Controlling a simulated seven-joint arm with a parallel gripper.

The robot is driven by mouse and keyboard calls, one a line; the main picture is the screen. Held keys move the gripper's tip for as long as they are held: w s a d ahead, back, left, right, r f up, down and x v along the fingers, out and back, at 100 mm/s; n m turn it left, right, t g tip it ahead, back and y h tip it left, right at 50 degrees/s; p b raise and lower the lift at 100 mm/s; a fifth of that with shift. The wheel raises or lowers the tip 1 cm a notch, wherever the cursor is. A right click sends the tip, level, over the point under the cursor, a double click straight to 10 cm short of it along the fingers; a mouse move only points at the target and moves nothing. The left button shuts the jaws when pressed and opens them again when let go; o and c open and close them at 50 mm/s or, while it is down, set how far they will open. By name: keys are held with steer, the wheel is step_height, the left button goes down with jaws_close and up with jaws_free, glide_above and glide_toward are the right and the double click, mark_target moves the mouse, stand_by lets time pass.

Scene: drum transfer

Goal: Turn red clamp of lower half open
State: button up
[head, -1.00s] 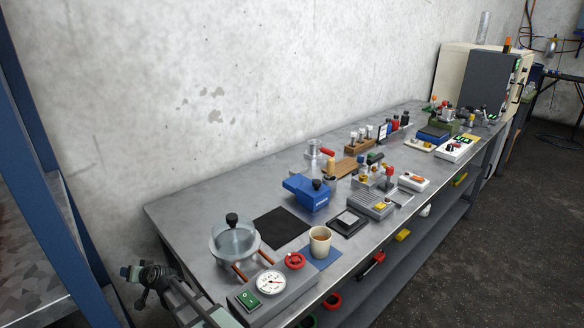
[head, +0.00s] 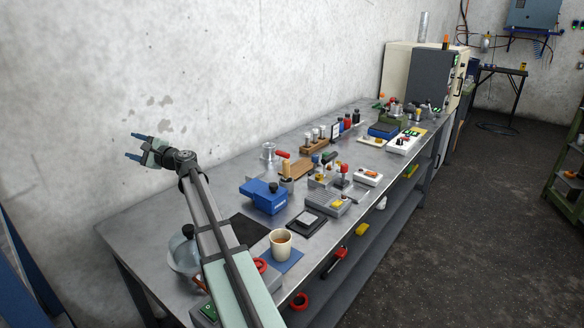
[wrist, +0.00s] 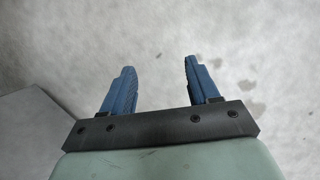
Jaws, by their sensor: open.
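My gripper (head: 134,146) is open and empty, raised in front of the concrete wall above the far left part of the bench. Its two blue fingers also show wide apart in the wrist view (wrist: 159,68), with only wall behind them. A small metal cylinder with a red handle (head: 282,154) stands at the back of the bench, well to the right of my gripper. A metal fixture with a red knob (head: 344,169) stands nearer the front. I cannot tell which red part is the clamp of the lower half.
On the bench (head: 135,228) are a blue device (head: 263,196), a cup (head: 281,243), a black mat (head: 247,230) and a clear domed vessel (head: 183,256), partly hidden by my arm. The wall (head: 240,60) bounds the back. A machine cabinet (head: 425,80) stands at the far end.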

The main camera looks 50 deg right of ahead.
steer(key=s+d+f+m+h, duration=0.15)
steer(key=s+d, duration=0.25)
steer(key=d, duration=0.4)
steer(key=s+d+f+m+h, duration=0.15)
steer(key=s+d, duration=0.25)
steer(key=d, duration=0.4)
steer(key=s+d+f+m+h, duration=0.1)
steer(key=s+d+m, duration=0.2)
steer(key=d, duration=0.5)
steer(key=m+g+h, duration=0.4)
steer(key=m+h, duration=0.5)
steer(key=m, duration=0.4)
glide_toward(347, 170)
steer(key=s+d+r, duration=0.2)
steer(key=s+d, duration=0.1)
steer(key=s, duration=0.1)
steer(key=f+t, duration=0.1)
steer(key=a+f+y, duration=0.1)
steer(key=shift+w+f+t+y, duration=0.15)
steer(key=shift+f+t+y, duration=0.15)
steer(key=shift+f+t, duration=0.1)
steer(key=shift+w+a+f+n+t+y, duration=0.3)
steer(key=shift+w+f+n+t+y, duration=0.15)
steer(key=shift+w+t, duration=0.1)
steer(key=x, duration=1.3)
steer(key=shift+w, duration=0.25)
steer(key=shift+c, duration=0.2)
